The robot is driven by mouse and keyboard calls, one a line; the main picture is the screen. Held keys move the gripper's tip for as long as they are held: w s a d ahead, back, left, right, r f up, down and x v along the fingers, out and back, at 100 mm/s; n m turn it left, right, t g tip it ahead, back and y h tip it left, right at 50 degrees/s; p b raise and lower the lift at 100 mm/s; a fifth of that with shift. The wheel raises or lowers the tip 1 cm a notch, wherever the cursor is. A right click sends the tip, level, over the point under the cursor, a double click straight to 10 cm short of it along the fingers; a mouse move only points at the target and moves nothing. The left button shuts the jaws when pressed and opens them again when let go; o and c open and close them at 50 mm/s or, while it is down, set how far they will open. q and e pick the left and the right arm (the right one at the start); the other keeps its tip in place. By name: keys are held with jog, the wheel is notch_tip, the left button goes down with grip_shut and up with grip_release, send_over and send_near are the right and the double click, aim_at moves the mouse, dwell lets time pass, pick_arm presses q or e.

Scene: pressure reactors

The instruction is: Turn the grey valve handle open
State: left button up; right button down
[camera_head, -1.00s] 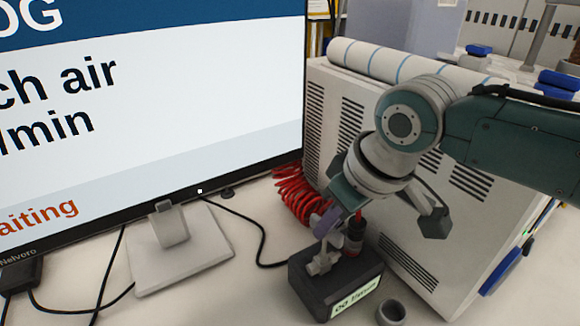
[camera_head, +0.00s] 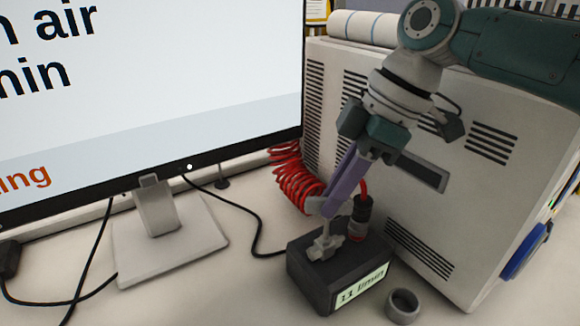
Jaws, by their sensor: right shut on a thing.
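The grey valve handle (camera_head: 325,244) sits on top of a small dark box (camera_head: 312,285) on the bench. The box's lit display (camera_head: 361,286) reads about "11 l/min". My right gripper (camera_head: 326,212) reaches down from the upper right, its long purple finger angled to the handle. It is shut on the handle, though the finger hides part of the grip. My left gripper is not in view.
A red coiled hose (camera_head: 296,186) runs behind the box to a black and red fitting (camera_head: 360,217). A vented cabinet (camera_head: 460,215) stands close on the right. A monitor stand (camera_head: 170,240) is on the left. A small grey ring (camera_head: 403,306) lies right of the box.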

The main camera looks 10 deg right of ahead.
jog(key=shift+n+b, duration=0.45)
jog(key=shift+n, duration=0.05)
jog(key=c, duration=0.9)
grip_release()
jog(key=shift+o, duration=0.2)
jog(key=shift+g, duration=0.3)
notch_tip(320, 180, up, 20)
jog(key=shift+o, duration=0.4)
